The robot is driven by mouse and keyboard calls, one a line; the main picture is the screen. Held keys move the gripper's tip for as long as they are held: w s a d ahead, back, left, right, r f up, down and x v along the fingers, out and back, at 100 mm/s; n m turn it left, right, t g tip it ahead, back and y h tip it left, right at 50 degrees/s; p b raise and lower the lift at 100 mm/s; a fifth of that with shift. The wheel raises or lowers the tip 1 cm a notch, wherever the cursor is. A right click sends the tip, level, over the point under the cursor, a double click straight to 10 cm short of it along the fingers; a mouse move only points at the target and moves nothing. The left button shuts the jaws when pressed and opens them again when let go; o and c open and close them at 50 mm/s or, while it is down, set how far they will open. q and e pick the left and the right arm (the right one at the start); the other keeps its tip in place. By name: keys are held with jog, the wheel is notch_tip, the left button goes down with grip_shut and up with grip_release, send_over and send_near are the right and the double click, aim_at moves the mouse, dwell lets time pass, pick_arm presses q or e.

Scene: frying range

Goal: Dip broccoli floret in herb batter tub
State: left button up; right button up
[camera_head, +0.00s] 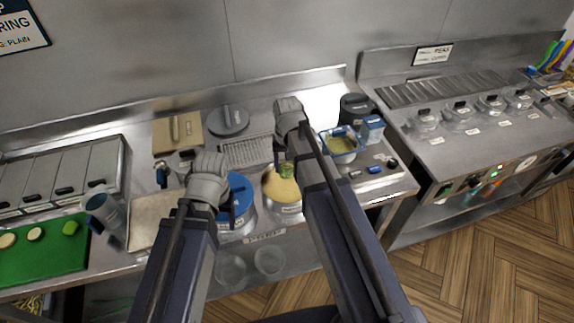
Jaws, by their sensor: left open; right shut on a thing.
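A round tub with pale yellow batter (283,190) stands at the front of the counter; I cannot read its label. My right gripper (281,158) is shut on a small green piece, seemingly the broccoli floret (288,171). The floret is over the back of this tub; I cannot tell whether it touches the batter. My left gripper (234,212) is open, in front of a tub with a blue lid (240,186), and partly hides it. A blue-rimmed container with yellow-green contents (342,146) stands to the right.
A green board (45,262) with several food pieces lies at left, beside a tilted blue-grey cup (103,208). A wire rack (245,153) lies behind the tubs. A dark lidded pot (355,107) stands at back right. The counter's front edge is close.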

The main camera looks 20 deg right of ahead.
dwell(0.5)
notch_tip(320, 180, up, 3)
jog(key=p, duration=0.3)
jog(key=shift+r, duration=0.1)
